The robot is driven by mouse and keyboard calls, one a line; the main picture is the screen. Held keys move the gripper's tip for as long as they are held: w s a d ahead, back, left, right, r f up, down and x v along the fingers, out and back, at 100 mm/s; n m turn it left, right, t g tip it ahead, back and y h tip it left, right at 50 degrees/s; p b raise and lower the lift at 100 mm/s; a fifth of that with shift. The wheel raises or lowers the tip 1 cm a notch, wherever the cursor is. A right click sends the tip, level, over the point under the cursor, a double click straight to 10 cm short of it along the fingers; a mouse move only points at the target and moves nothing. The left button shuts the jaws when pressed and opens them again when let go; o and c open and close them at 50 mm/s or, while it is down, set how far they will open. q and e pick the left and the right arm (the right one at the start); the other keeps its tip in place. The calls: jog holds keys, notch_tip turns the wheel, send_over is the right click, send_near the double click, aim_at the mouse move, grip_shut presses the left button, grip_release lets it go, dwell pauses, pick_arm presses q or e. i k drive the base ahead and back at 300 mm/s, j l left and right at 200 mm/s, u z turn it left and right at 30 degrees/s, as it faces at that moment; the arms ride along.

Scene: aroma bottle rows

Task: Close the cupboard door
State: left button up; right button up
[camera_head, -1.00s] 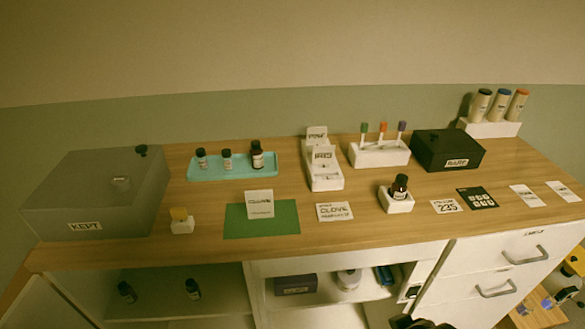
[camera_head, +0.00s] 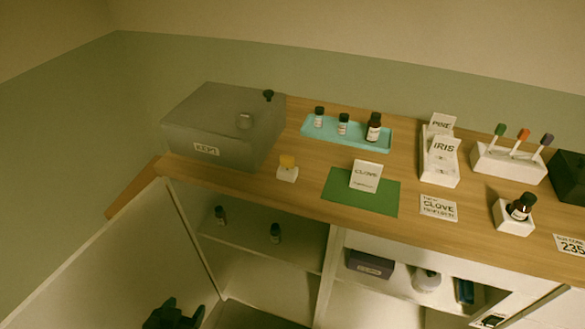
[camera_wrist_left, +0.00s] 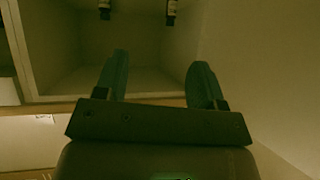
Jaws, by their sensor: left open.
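The cupboard door (camera_head: 125,265) stands open at the lower left of the head view. It is hinged at the cupboard's left edge and swung outward. The left cupboard compartment (camera_head: 240,240) is exposed, with two small dark bottles (camera_head: 220,215) (camera_head: 275,232) on its shelf. My left gripper (camera_head: 172,312) is at the bottom of the head view, beside the door's inner side. In the left wrist view, my left gripper (camera_wrist_left: 161,78) is open and empty, pointing toward the compartment. A pale panel, seemingly the door (camera_wrist_left: 265,80), fills the right there. My right gripper is not visible.
The wooden counter (camera_head: 300,190) above holds a grey KEPT box (camera_head: 215,130), a teal tray (camera_head: 350,138) with bottles, a green mat (camera_head: 340,200), and card holders. A middle compartment holds a dark box (camera_head: 370,264). The floor left of the door looks clear.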

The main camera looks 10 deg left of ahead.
aim_at(145, 256)
jog(key=k+l+u, duration=0.15)
jog(key=u, duration=0.35)
jog(key=k+u, duration=0.25)
jog(key=u, duration=0.2)
